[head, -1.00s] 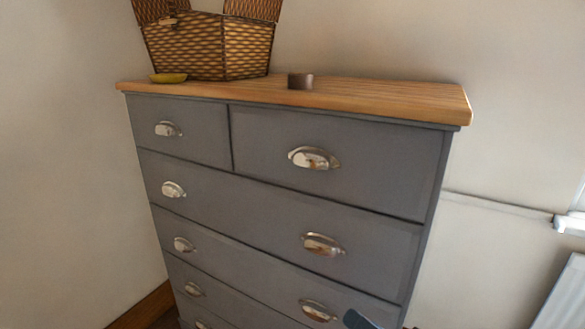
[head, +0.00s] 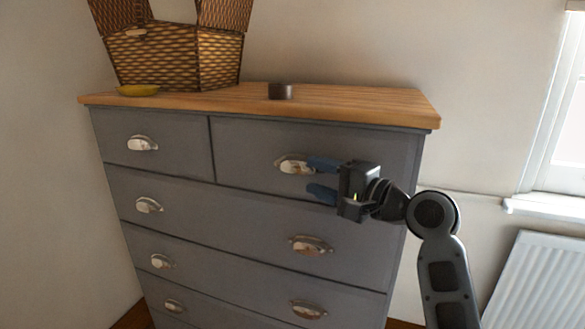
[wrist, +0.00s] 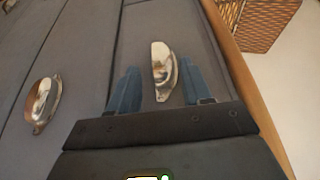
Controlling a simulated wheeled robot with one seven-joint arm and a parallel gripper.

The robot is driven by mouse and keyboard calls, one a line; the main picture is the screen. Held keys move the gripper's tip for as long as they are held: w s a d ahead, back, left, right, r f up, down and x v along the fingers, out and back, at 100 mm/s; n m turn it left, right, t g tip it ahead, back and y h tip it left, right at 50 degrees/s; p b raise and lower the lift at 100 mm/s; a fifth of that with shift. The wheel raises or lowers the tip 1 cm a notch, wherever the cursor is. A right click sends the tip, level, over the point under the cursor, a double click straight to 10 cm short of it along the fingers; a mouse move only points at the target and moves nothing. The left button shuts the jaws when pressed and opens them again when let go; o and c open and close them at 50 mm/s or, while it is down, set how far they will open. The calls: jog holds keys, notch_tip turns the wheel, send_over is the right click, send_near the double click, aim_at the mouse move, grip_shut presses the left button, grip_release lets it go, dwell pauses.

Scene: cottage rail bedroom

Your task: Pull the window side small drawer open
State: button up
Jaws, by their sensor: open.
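The grey chest has two small drawers at the top. The right one, the window side small drawer (head: 240,150), is shut and has a silver cup handle (head: 293,166). My gripper (head: 322,180) is open in front of this drawer, with its blue fingers pointing left towards the handle. In the wrist view the cup handle (wrist: 162,70) lies between the two blue fingers (wrist: 158,90), one on each side. I cannot tell whether the fingers touch it. The left small drawer (head: 165,130) is also shut.
Wider drawers with cup handles (head: 311,245) lie below. A radiator (head: 535,275) and a window (head: 560,150) are at the right.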

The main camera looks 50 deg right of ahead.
aim_at(299, 172)
jog(key=shift+w+d+p, duration=0.1)
jog(key=shift+w+p, duration=0.25)
jog(key=shift+w, duration=2.85)
jog(key=shift+c, duration=0.5)
jog(key=shift+f, duration=0.1)
jog(key=c, duration=0.7)
jog(key=shift+f, duration=0.1)
grip_shut()
